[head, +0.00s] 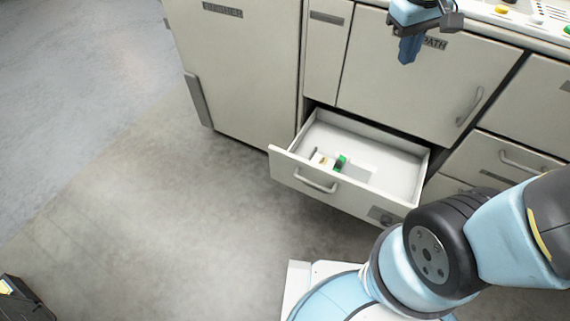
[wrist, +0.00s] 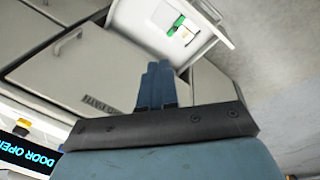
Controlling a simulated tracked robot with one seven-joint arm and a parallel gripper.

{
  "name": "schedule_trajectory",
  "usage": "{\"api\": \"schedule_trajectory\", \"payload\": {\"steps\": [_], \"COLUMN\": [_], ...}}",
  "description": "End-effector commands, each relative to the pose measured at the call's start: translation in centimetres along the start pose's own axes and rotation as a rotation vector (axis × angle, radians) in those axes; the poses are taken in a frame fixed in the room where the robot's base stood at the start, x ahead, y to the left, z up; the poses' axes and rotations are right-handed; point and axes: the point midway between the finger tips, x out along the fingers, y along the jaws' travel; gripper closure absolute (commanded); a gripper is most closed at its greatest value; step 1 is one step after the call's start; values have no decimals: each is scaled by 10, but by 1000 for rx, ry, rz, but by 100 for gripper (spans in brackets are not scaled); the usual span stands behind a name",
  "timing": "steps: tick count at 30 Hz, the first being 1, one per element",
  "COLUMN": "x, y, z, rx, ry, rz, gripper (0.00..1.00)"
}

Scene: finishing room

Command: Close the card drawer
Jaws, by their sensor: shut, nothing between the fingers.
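The card drawer (head: 282,166) is pulled open from the lower part of the white cabinet in the head view. Its front has a bar handle (head: 316,182). Small items, one green (head: 341,162), lie inside near its front. The open drawer also shows at the top of the wrist view (wrist: 216,45). My gripper (head: 408,50) is shut and empty. It is high in front of the cabinet door marked PATH, above and behind the drawer, apart from it. In the wrist view its two blue fingers (wrist: 157,84) are together, pointing toward the drawer side.
A cabinet door (head: 425,85) with a handle is above the drawer. More closed drawers (head: 518,158) are to the right. A worktop (head: 510,22) with buttons is at top right. A dark yellow-marked object (head: 20,300) is on the floor at lower left. Floor left of the drawer is clear.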

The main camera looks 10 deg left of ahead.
Motion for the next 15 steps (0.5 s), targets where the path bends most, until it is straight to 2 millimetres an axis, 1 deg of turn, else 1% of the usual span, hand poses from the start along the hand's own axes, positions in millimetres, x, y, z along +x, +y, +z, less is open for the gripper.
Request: {"api": "schedule_trajectory", "payload": {"steps": [1, 6, 11, 15], "x": [10, 40, 69, 96], "y": [-9, -33, -60, -87], "z": [-9, -34, -54, -68], "rx": [-44, -178, -307, -421], "ry": [-32, -120, -198, -262], "rz": [9, 55, 108, 163], "gripper": [100, 100, 100, 100]}}
